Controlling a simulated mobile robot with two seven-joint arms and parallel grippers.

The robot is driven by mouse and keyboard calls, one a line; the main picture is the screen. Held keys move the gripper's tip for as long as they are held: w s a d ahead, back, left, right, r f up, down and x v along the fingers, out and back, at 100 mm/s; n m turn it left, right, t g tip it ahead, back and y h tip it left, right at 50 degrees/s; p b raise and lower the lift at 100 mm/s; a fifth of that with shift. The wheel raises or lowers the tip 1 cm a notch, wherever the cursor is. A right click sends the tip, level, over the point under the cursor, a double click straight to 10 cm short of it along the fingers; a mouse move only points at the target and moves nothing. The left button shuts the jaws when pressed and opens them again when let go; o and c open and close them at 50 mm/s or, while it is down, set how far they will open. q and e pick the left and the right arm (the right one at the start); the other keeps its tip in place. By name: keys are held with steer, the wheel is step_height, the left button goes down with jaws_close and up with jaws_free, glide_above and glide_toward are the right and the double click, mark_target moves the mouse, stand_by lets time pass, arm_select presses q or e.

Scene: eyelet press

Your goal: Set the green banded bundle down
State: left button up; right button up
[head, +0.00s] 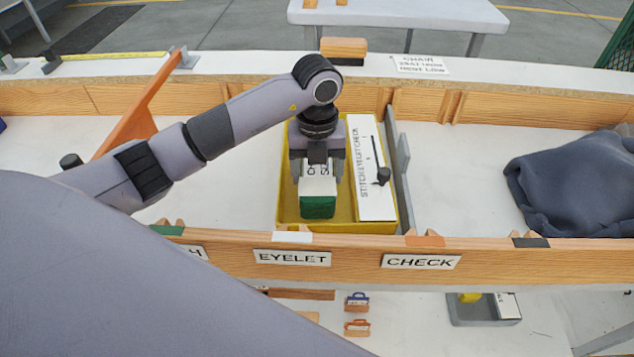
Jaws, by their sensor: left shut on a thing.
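The green banded bundle (318,206) shows as a green end below a white, partly lettered face. My left gripper (318,184) points down over it and is shut on it, with a finger at each side. Both are within the outline of the yellow tray (285,205), in its left part. I cannot tell whether the bundle touches the tray floor. The gripper hides the bundle's far part. My right gripper is not in view.
A white panel lettered "STITCH EYELET CHECK" (371,190), with a dark knob, fills the tray's right side. A grey upright plate (399,165) stands right of it. A wooden rail (480,249) with EYELET and CHECK labels runs in front. Dark cloth (570,182) lies right.

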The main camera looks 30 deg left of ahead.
arm_select(q)
steer(key=shift+f, duration=1.75)
steer(key=shift+f, duration=0.15)
steer(key=o, duration=1.3)
